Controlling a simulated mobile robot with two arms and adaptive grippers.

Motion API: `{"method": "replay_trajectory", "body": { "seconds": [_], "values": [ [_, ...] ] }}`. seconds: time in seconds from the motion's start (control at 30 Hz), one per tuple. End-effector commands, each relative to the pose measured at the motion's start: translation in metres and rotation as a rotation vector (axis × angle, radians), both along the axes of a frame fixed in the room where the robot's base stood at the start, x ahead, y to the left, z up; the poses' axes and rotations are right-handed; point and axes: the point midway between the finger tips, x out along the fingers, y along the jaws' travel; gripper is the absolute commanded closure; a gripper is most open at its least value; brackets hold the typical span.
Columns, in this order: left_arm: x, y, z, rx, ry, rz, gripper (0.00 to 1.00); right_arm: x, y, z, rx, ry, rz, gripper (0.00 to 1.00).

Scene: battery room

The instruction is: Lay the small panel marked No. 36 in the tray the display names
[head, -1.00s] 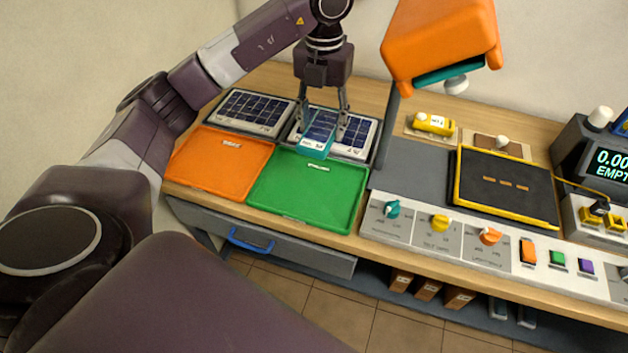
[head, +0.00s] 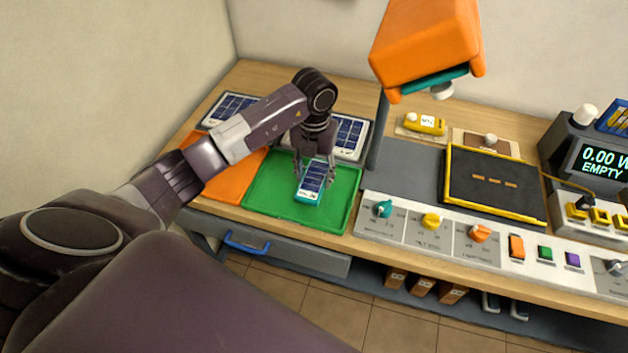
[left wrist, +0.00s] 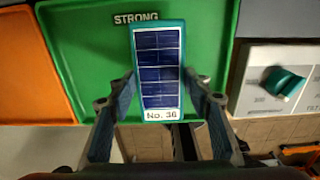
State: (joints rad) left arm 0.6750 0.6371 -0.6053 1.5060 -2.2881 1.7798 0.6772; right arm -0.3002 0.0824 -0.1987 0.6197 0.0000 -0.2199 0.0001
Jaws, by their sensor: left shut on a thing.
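The small panel marked No. 36 (head: 313,181) has blue cells in a teal frame. It also shows in the left wrist view (left wrist: 158,70), with its label readable at the near end. My left gripper (head: 314,178) is shut on it by its sides. The panel is over the green tray (head: 270,208), which is marked STRONG in the left wrist view (left wrist: 90,60). I cannot tell whether the panel touches the tray floor. The orange tray (head: 228,184) is to the left, partly behind my arm. The display (head: 603,162) reads 0.00 W, EMPTY. My right gripper is not in view.
Larger solar panels (head: 350,138) lie behind the trays. An orange lamp (head: 425,45) on a post stands right of them. A black pad with a yellow rim (head: 492,205) and a panel of knobs (head: 405,222) are at the right. A drawer with a blue handle (head: 245,246) is below.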

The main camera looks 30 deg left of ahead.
Motion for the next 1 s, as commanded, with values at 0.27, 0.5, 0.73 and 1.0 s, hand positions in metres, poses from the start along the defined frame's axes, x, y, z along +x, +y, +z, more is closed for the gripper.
{"method": "replay_trajectory", "body": {
  "seconds": [0.27,0.5,0.73,1.0],
  "values": [
    [-0.001,0.000,-0.032,0.000,0.001,0.000,0.87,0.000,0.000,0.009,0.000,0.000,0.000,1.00],
    [0.000,0.000,-0.033,0.000,0.000,0.000,0.87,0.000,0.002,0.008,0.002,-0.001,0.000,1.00],
    [-0.001,0.000,-0.036,0.000,0.002,-0.001,0.41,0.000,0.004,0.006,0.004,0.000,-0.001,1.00],
    [-0.001,0.000,-0.036,0.000,0.002,0.000,0.37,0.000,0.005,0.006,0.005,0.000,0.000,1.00]
  ]
}}
